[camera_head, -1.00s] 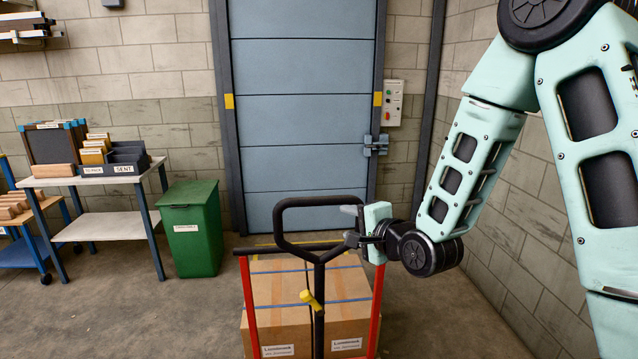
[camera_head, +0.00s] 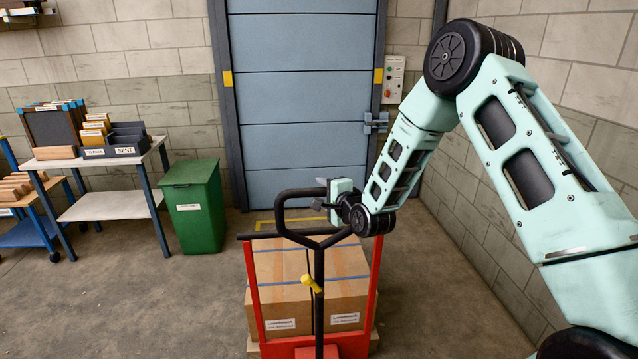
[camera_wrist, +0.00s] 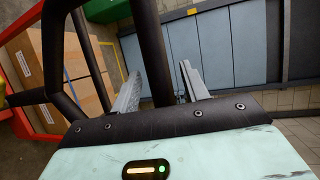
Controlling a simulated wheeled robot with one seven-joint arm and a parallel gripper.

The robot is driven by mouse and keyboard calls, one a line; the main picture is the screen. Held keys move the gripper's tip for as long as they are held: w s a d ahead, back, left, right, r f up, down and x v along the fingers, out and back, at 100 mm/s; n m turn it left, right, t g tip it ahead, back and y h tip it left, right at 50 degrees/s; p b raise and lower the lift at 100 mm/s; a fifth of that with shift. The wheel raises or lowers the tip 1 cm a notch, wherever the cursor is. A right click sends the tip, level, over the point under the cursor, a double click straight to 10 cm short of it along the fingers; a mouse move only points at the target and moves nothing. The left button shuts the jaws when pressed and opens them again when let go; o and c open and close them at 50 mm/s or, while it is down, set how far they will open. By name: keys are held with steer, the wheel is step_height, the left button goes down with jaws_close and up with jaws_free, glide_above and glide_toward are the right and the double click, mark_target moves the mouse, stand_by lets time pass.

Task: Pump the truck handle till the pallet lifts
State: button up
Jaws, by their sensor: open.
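The pallet truck has a black loop handle (camera_head: 279,218) at the top of a black shaft, above a red body (camera_head: 290,346). A yellow lever (camera_head: 312,284) sits on the shaft. My gripper (camera_head: 320,193) is at the upper right of the loop. In the wrist view its two grey fingers (camera_wrist: 158,75) stand apart, with a black handle bar (camera_wrist: 149,45) passing between them. I cannot tell whether either finger touches the bar. A taped carton load (camera_head: 345,262) sits behind the red frame. The pallet (camera_head: 374,345) is mostly hidden below it.
A blue door (camera_head: 300,110) stands behind the load. A green bin (camera_head: 193,205) and a small table (camera_head: 110,207) with trays are at the left. A block wall (camera_head: 590,110) is at the right. Floor is clear between the bin and the truck.

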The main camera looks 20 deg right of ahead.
steer(key=shift+p+x, duration=0.35)
steer(key=shift+x, duration=1)
steer(key=shift+c, duration=0.4)
jaws_close()
